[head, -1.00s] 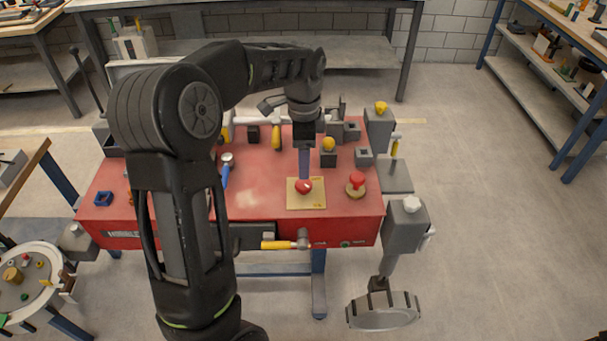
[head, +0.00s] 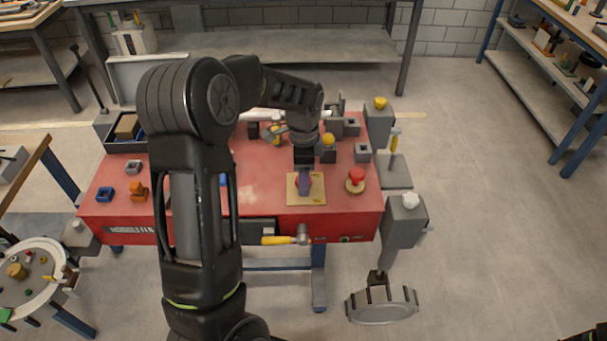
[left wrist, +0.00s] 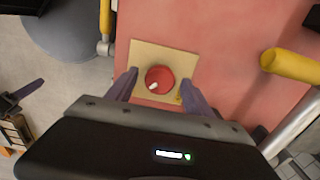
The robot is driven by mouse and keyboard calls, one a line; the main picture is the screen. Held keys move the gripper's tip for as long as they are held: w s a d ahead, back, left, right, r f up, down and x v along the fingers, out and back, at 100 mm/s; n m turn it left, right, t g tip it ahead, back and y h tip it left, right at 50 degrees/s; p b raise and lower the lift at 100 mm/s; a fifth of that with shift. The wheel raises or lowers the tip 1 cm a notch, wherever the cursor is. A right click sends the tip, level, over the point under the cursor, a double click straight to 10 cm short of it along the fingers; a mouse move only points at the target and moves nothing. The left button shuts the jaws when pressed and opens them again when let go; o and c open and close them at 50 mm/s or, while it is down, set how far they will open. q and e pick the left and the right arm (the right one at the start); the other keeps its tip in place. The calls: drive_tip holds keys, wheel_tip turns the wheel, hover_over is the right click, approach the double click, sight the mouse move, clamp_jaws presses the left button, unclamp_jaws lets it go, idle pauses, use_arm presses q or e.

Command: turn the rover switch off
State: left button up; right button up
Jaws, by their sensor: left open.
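The rover switch is a round red knob (left wrist: 160,79) with a white mark, on a square tan plate (left wrist: 147,51). The mark points to the lower left in the left wrist view. In the head view the plate (head: 318,196) lies on the red deck (head: 265,190), and the knob is mostly hidden behind my fingers. My left gripper (head: 304,184) is over the plate, pointing down. In the left wrist view its two purple fingers stand apart on either side of the knob, with gaps visible. It holds nothing.
A red mushroom-shaped button (head: 356,176) stands right of the plate. A yellow-handled lever (head: 279,240) is at the deck's front edge. Yellow-topped parts and grey blocks (head: 362,152) crowd behind. A grey wheel (head: 383,305) hangs front right.

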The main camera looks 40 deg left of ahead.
use_arm(q)
drive_tip(key=shift+c, duration=0.4)
clamp_jaws()
drive_tip(key=shift+n, duration=0.5)
drive_tip(key=n+b, duration=0.1)
drive_tip(key=n, duration=0.2)
drive_tip(key=shift+b, duration=0.3)
drive_tip(key=n, duration=0.5)
drive_tip(key=shift+b, duration=0.4)
drive_tip(key=n, duration=0.9)
